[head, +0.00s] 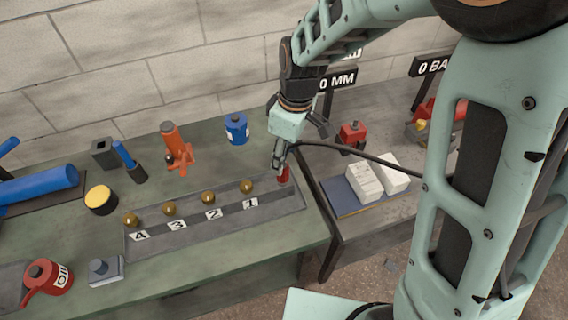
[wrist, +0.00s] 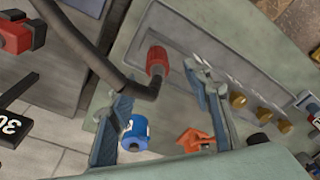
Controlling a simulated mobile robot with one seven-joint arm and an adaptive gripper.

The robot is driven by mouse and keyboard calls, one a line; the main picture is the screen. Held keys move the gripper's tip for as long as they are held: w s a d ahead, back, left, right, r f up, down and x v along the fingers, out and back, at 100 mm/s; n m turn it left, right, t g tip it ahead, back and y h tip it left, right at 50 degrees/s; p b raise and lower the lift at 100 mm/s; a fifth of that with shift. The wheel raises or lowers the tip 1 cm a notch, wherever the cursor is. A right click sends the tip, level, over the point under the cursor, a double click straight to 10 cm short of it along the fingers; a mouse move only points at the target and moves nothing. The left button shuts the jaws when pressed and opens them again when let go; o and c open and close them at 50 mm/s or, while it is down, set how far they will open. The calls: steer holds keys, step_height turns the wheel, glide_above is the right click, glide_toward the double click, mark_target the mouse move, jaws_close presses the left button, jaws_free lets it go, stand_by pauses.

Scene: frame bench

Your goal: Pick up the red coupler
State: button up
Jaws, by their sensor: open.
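The red coupler (head: 284,174) is at the right end of the grey strip on the green bench, beside the label 1. In the wrist view the red coupler (wrist: 157,61) has a black hose joined to its near end. My gripper (head: 279,165) is over the coupler and partly hides it in the head view. In the wrist view my gripper (wrist: 156,86) is open, with one finger on each side of the coupler's line. The coupler shows just past the fingertips, and I see no finger closed on it. Whether a finger touches it I cannot tell.
Several brass knobs (head: 208,198) line the numbered strip (head: 222,220). A blue can (head: 237,129) and an orange jack (head: 176,146) stand behind. The black hose (head: 365,152) runs right, above white blocks (head: 364,182) on the lower grey bench.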

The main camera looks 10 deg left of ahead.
mark_target(283, 179)
steer(key=shift+w+a+f+p, duration=0.15)
steer(key=shift+f+p, duration=0.05)
steer(key=shift+f, duration=1.05)
steer(key=shift+w+a+f+p, duration=0.15)
steer(key=shift+f, duration=1.1)
jaws_close()
